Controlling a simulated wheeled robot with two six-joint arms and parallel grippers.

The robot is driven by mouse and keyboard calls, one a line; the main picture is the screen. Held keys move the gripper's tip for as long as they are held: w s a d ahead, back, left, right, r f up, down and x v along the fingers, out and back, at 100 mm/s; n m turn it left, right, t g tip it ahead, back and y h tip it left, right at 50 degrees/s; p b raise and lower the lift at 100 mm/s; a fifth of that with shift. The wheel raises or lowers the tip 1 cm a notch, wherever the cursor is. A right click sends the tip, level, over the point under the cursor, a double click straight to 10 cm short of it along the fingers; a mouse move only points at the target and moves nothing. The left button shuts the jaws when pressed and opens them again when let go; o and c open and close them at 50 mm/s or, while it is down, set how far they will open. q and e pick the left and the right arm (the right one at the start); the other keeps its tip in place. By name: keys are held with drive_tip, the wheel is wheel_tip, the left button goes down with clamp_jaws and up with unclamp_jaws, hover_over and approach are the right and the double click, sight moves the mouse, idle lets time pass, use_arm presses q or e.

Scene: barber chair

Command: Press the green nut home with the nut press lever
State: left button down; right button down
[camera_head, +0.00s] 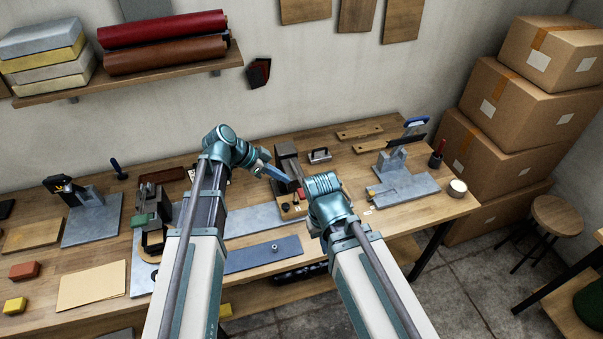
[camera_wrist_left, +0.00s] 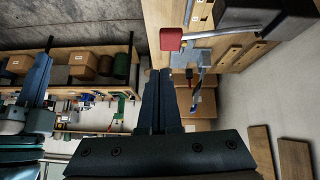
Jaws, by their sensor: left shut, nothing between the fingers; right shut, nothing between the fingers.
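A red lever knob (camera_wrist_left: 170,38) on a grey rod joins a dark block at the upper right of the left wrist view. In the head view the red knob (camera_head: 301,193) shows between my two wrists, beside the tall dark press block (camera_head: 288,165). My left gripper (camera_head: 278,173) is shut and empty, close to the press. In its wrist view its fingertips (camera_wrist_left: 157,72) appear below the knob; whether they touch it I cannot tell. My right gripper (camera_wrist_left: 40,60) is shut and empty at the left of that view; its wrist hides it in the head view. I cannot make out the green nut.
A green block (camera_head: 145,220) sits on a black fixture to the left. A blue-grey mat (camera_head: 250,256) lies at the front. Stacked boxes (camera_head: 500,110) stand beyond the bench's right end.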

sight(303, 200)
use_arm(q)
drive_tip(key=shift+w+a+r+m+t+h+p, duration=0.15)
drive_tip(key=shift+w+a+r+m+h, duration=0.1)
drive_tip(key=shift+w+r, duration=0.3)
drive_tip(key=shift+w+a+r+m+t+h+p, duration=0.2)
drive_tip(key=shift+w+r, duration=0.15)
drive_tip(key=shift+r, duration=0.35)
use_arm(e)
drive_tip(key=shift+r, duration=0.7)
